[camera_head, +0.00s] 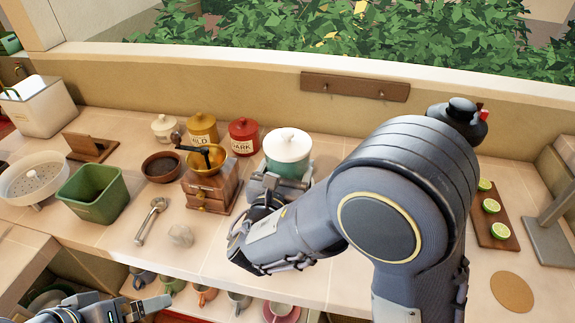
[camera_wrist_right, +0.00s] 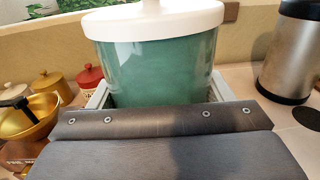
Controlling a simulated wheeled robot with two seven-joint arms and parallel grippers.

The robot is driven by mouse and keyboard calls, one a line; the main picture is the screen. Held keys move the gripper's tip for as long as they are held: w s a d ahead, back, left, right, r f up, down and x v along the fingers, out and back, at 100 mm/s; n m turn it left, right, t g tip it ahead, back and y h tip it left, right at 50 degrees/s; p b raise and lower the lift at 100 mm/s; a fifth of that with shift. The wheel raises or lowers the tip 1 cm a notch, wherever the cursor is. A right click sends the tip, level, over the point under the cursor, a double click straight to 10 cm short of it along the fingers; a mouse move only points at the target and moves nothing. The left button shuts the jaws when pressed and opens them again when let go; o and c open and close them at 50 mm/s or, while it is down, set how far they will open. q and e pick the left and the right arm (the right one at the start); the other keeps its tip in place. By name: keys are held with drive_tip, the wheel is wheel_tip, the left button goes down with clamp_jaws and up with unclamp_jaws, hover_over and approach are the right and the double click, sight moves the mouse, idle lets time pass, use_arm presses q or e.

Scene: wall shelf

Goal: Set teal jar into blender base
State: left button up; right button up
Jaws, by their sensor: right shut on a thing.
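The teal jar (camera_head: 288,158) with a white lid is upright at the back of the counter, right of the red canister. It also fills the middle of the right wrist view (camera_wrist_right: 160,65). My right gripper (camera_head: 283,183) is shut on the jar's lower part, with a finger on each side. My forearm and the gripper body hide the jar's bottom, so I cannot tell whether it touches the counter. I cannot make out the blender base. My left gripper (camera_head: 134,309) is low at the left, below the counter's front edge, and its opening is unclear.
A wooden coffee grinder (camera_head: 211,184) stands just left of the jar. Canisters (camera_head: 243,137) stand behind it. A silver flask with a black top (camera_wrist_right: 293,50) stands to the right. A board with lime halves (camera_head: 491,206) lies far right. My arm covers the middle counter.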

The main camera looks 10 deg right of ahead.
drive_tip(key=o, duration=1.4)
drive_tip(key=shift+o, duration=0.2)
drive_tip(key=b+v, duration=0.1)
drive_tip(key=v, duration=0.7)
drive_tip(key=shift+b, duration=0.3)
